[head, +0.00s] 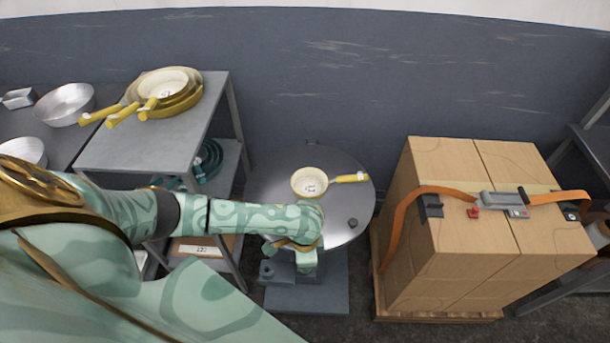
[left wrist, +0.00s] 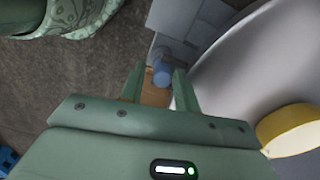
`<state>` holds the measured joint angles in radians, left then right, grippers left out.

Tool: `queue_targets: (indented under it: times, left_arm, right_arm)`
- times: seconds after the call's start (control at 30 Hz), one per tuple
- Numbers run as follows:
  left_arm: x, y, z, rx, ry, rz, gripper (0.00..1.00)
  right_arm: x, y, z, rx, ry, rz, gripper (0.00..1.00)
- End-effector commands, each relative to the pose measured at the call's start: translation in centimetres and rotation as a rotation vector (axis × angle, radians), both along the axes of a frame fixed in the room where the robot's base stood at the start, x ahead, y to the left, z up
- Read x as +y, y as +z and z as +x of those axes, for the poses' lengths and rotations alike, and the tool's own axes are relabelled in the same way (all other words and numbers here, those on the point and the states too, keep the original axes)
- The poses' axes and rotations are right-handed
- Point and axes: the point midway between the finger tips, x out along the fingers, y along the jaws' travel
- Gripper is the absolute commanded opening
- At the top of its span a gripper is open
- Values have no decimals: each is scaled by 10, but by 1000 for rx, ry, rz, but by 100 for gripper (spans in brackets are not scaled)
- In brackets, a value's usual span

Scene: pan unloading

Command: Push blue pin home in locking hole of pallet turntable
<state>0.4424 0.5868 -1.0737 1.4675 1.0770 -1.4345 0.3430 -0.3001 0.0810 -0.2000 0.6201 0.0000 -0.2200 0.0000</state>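The pallet turntable (head: 336,232) is a round grey disc in the middle of the head view, and its pale surface also fills the right of the left wrist view (left wrist: 240,75). A short blue-grey cylinder, which looks like the blue pin (left wrist: 162,77), shows beside the disc's edge in the left wrist view. My left gripper (left wrist: 159,70) is open, its two fingers pointing toward the pin, one on each side; contact cannot be told. In the head view my left gripper (head: 306,262) is at the disc's front edge. The locking hole cannot be made out. My right gripper is not in view.
A cream pan (head: 310,184) with a yellow handle lies on the disc. A grey base (head: 325,290) extends below it. A shelf cart (head: 150,155) with stacked pans stands left; strapped cardboard boxes (head: 450,240) stand close on the right.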

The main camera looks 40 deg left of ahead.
Motion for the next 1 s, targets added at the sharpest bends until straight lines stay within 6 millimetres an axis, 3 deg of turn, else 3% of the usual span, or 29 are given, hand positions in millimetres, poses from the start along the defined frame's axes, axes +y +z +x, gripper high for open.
queue_targets:
  times: [0.17, 0.5, 0.7, 1.0]
  left_arm:
    - [7, 19, 8, -17, 6, 14, 44]
    - [2, 109, 3, -13, 2, 5, 44]
    - [0, 149, 1, -8, 0, 3, 44]
    - [-1, 165, -1, -3, 0, 1, 44]
  right_arm:
    - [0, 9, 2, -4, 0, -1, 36]
    - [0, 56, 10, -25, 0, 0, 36]
    - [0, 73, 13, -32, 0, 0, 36]
    - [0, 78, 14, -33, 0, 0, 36]
